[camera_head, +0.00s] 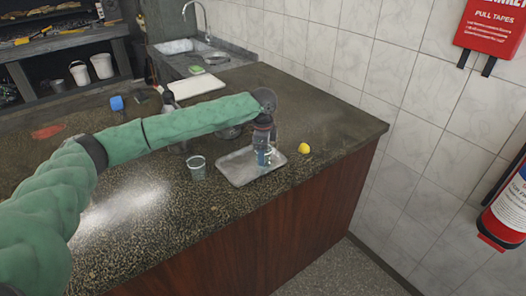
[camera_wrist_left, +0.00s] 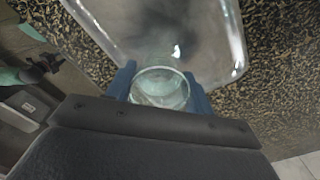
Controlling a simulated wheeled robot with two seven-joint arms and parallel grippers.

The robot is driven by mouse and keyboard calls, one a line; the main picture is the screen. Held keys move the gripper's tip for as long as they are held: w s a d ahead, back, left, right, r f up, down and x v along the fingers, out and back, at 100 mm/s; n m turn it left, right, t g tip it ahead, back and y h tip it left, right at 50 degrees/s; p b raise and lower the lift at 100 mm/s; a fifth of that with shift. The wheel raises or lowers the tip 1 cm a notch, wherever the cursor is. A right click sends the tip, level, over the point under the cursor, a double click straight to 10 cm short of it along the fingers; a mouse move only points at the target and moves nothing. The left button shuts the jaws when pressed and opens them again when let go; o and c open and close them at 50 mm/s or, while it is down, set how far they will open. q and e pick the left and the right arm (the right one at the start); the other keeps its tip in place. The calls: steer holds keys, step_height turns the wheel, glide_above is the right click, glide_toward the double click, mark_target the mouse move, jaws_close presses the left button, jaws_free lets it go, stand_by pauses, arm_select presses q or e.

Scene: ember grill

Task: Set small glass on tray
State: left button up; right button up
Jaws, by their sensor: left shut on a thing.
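The small glass (camera_wrist_left: 160,90) is clear and sits between the blue fingers of my left gripper (camera_wrist_left: 160,92), which is shut on it. In the head view my left gripper (camera_head: 264,157) points down over the right part of the metal tray (camera_head: 236,180). The tray also shows in the wrist view (camera_wrist_left: 234,45), in front of the glass. Whether the glass touches the tray or is just above it, I cannot tell.
Another clear glass (camera_head: 197,168) stands on the counter left of the tray. A yellow lemon-like thing (camera_head: 304,148) lies right of the tray. A white board (camera_head: 197,86), a blue object (camera_head: 117,103) and a sink (camera_head: 205,62) are farther back. The counter's front edge is close to the tray.

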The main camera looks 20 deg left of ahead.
steer(key=shift+s+f, duration=0.1)
steer(key=shift+f, duration=0.05)
arm_select(q)
steer(key=o, duration=1.1)
steer(key=shift+c, duration=0.2)
steer(key=shift+r, duration=0.3)
step_height(320, 180, up, 12)
steer(key=b, duration=0.3)
steer(key=shift+f+b, duration=0.25)
steer(key=shift+b, duration=0.05)
arm_select(e)
step_height(320, 180, up, 15)
steer(key=w+a, duration=0.1)
steer(key=w, duration=0.1)
steer(key=shift+a+f, duration=0.15)
steer(key=shift+a, duration=0.05)
steer(key=shift+w+f, duration=0.1)
